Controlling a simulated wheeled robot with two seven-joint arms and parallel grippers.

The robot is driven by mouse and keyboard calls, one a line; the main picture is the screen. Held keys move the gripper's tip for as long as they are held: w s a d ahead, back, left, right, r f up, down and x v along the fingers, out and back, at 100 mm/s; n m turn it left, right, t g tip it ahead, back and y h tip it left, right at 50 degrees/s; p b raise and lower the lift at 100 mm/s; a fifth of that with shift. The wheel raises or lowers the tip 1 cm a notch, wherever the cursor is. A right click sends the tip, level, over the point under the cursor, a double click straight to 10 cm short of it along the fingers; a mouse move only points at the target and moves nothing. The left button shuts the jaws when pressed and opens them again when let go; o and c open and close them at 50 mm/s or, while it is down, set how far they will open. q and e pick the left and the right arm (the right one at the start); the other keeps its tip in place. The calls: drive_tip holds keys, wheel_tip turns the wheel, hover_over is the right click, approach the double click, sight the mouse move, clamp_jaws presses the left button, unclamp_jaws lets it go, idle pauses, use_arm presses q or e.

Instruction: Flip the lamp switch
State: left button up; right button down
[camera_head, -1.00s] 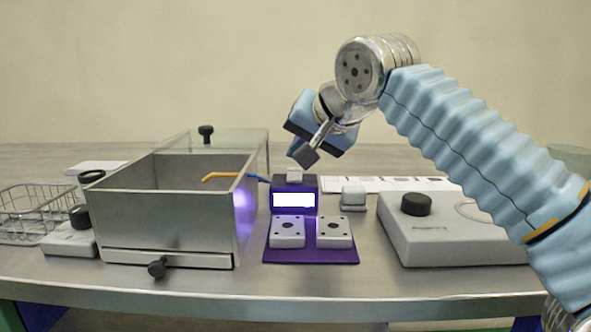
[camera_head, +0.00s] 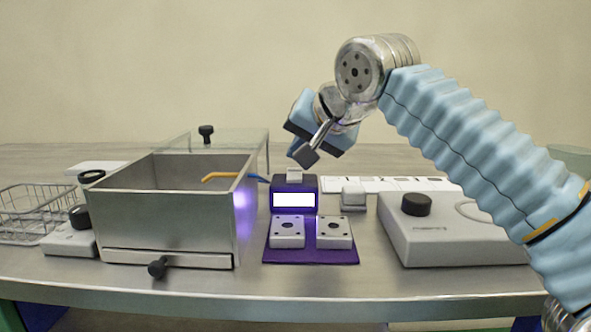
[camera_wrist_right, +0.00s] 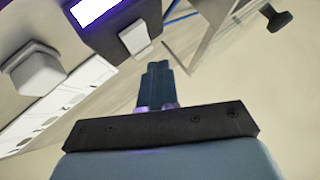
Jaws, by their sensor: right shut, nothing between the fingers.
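A purple box with a lit white screen (camera_head: 293,200) stands mid-table. A small white switch-like block (camera_head: 294,175) sits on its top; I cannot tell for sure that it is the lamp switch. My right gripper (camera_head: 304,156) is shut and empty, just above and slightly right of that block, apart from it as far as I can see. In the right wrist view the shut fingers (camera_wrist_right: 157,84) point toward the white block (camera_wrist_right: 135,38) on the purple box (camera_wrist_right: 104,28). My left gripper is out of view.
An open metal box (camera_head: 165,225) with an orange-tipped blue hose stands left. Two white plates (camera_head: 287,231) lie on a purple mat in front. A white block (camera_head: 353,196) and a device with a black knob (camera_head: 416,204) stand right. The front table strip is clear.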

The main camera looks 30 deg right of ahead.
sight(300, 175)
drive_tip(key=shift+f, duration=0.1)
drive_tip(key=shift+f+b, duration=0.3)
drive_tip(key=shift+w+f, duration=0.1)
drive_tip(key=shift+f, duration=0.25)
idle(0.5)
drive_tip(key=shift+r, duration=0.15)
drive_tip(key=shift+r+p, duration=0.5)
drive_tip(key=shift+r, duration=0.15)
drive_tip(key=shift+r, duration=0.1)
drive_tip(key=r+p, duration=0.4)
drive_tip(key=r, duration=0.1)
drive_tip(key=shift+s+a+p, duration=0.15)
drive_tip(key=shift+s+p, duration=0.2)
drive_tip(key=shift+s, duration=0.05)
drive_tip(key=shift+f, duration=0.15)
